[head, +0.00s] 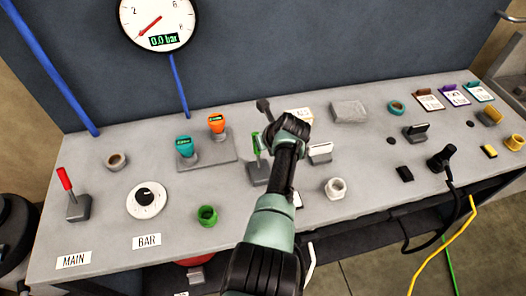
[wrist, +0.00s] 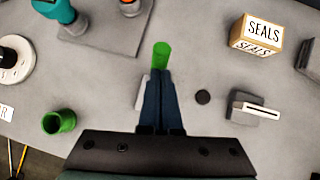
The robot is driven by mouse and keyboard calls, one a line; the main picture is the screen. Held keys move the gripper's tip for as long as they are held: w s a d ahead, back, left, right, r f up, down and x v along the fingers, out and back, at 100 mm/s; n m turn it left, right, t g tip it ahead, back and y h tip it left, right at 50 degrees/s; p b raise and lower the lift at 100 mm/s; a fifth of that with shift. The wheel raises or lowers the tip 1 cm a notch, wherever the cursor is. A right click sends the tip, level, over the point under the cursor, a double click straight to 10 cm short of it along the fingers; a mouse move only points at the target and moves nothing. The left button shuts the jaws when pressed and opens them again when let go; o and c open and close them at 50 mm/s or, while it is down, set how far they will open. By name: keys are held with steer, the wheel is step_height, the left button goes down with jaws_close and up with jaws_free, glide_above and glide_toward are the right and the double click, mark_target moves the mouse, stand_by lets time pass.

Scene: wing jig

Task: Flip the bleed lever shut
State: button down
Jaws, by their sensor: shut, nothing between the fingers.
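A green lever (head: 256,144) stands on a small grey base (head: 259,173) in the middle of the bench, just left of my arm; I take it as the bleed lever. Its label is not readable. In the wrist view its green handle (wrist: 161,56) shows just beyond the tips of my gripper (wrist: 160,74). The fingers are shut with nothing between them. They are at or very near the handle; I cannot tell if they touch. In the head view my wrist hides the fingertips. A red lever (head: 65,179) stands upright by the MAIN label at the left.
A gauge (head: 157,20) reads 0.0 bar. Teal (head: 184,147) and orange (head: 217,123) fittings stand left of the lever. A green ring (head: 208,214) is at the front. A SEALS box (wrist: 256,38) and a slotted block (head: 320,152) lie to the right.

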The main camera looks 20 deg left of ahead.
steer(key=shift+w+a+f+b, duration=0.15)
steer(key=shift+w+a+b, duration=0.2)
steer(key=shift+w+b, duration=0.15)
steer(key=shift+w+a+r, duration=0.15)
steer(key=shift+r, duration=0.2)
steer(key=w+p+v, duration=0.1)
steer(key=p+v, duration=0.2)
steer(key=v, duration=0.9)
steer(key=shift+r+p, duration=0.35)
steer(key=shift+r, duration=0.3)
steer(key=shift+s, duration=0.15)
